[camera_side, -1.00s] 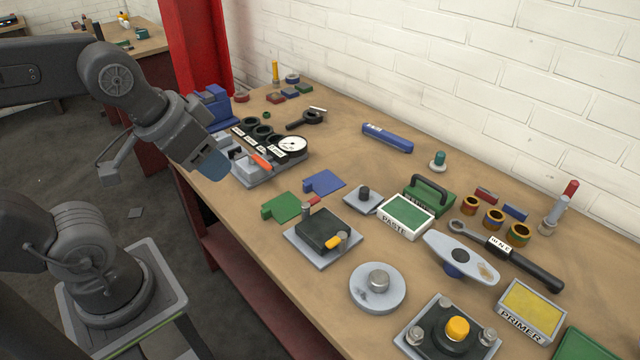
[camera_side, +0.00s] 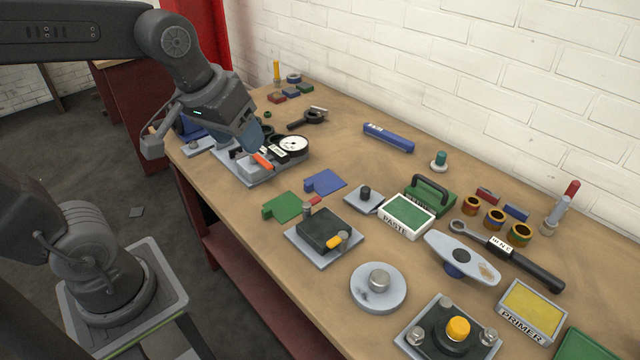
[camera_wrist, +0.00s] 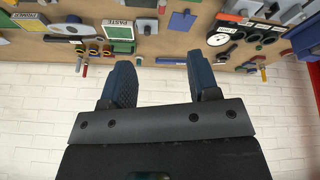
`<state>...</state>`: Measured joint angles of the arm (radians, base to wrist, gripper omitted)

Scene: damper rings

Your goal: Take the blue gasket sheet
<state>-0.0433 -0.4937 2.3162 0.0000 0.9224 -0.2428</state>
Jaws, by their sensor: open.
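The blue gasket sheet (camera_side: 324,182) lies flat on the bench, a thin blue piece with a tab. It lies behind and right of the green gasket sheet (camera_side: 281,207), close to it. In the wrist view the blue sheet (camera_wrist: 182,21) shows near the top, beyond my fingers. My gripper (camera_side: 250,143) is open and empty, with its two fingers (camera_wrist: 163,78) apart in the wrist view. It is above the tray with the dial gauge, left of and higher than the blue sheet, not touching it.
The gauge tray (camera_side: 262,172) with an orange-handled tool is below my gripper. A dark green block on a grey plate (camera_side: 324,240) stands in front of the sheets, with an upright pin near them. A grey plate with a black knob (camera_side: 364,198) is right of the blue sheet. Bare bench lies behind it.

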